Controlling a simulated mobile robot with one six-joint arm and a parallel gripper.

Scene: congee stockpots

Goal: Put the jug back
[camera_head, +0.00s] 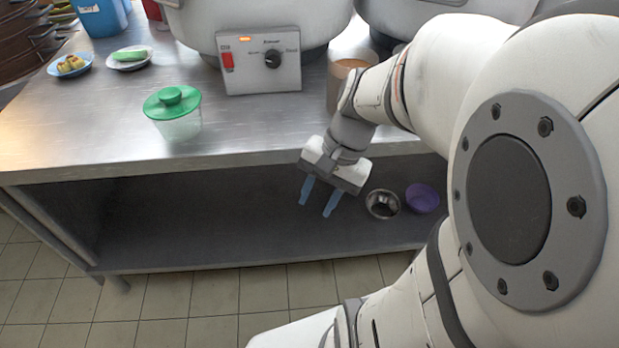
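My gripper (320,198) hangs in front of the counter's front edge, with its two blue fingers pointing down and apart. Nothing shows between them. A tall blue container (101,16) at the back left of the counter is cut off by the top edge; I cannot tell if it is the jug. A brownish, see-through vessel (340,84) stands on the counter right of the control box, partly hidden by my arm. I cannot tell if it has a handle.
Steel counter (90,130) with a lower shelf (200,225). A green-lidded tub (175,115), two small plates, a control box (262,62) and large pots (250,15) stand on top. A metal bowl (382,204) and purple bowl (422,198) sit on the shelf; its left side is clear.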

